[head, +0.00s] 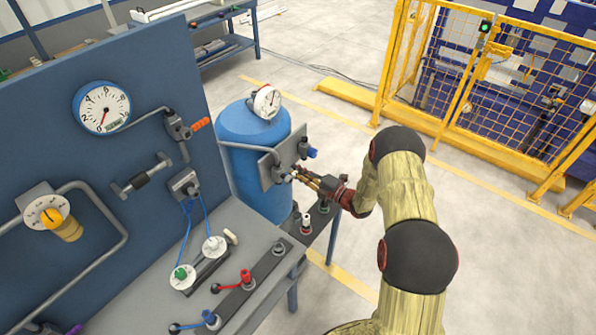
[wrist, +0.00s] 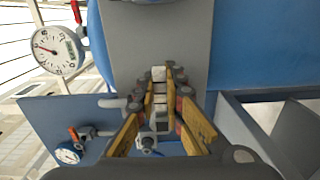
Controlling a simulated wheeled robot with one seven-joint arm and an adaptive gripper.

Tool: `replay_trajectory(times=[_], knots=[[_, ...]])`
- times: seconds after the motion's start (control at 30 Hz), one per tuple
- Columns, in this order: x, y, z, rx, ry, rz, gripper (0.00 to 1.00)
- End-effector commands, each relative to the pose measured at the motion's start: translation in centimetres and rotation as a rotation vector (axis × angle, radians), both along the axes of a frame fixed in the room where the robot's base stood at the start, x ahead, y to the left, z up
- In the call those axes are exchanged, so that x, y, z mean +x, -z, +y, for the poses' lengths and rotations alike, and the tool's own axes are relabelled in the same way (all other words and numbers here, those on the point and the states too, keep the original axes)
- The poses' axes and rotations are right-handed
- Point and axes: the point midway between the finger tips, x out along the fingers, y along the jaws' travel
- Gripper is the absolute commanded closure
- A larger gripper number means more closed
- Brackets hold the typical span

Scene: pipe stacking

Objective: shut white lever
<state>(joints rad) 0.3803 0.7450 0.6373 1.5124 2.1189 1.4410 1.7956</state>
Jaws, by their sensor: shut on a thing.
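The white lever (wrist: 158,74) sits in front of the grey plate on the blue tank, between my fingertips in the wrist view. My gripper (wrist: 159,90) has its yellow fingers closed in on both sides of it, and the lever runs toward the camera between them. In the head view my gripper (head: 298,177) reaches left to the valve on the lower part of the grey plate (head: 272,165). The lever is small there and mostly hidden by the fingers, so its angle is hard to tell.
The blue tank (head: 247,165) carries a gauge (head: 266,102) on top. A blue knob (head: 312,153) is close above my gripper. The blue panel (head: 60,130) and grey bench (head: 250,225) fill the left. Open floor lies behind; a yellow fence (head: 480,75) stands at the right.

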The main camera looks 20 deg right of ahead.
Motion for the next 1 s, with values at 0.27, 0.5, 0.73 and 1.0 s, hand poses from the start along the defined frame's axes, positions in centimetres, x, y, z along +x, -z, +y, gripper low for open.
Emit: replay_trajectory(times=[0.27,0.5,0.73,1.0], knots=[[0.0,0.1,-0.1,0.001,0.002,0.003,0.79],[0.0,0.1,0.0,0.0,0.001,0.001,0.7],[-0.1,0.1,-0.1,0.0,0.001,0.001,0.7],[-3.1,0.1,-2.4,0.001,0.004,0.003,0.7]])
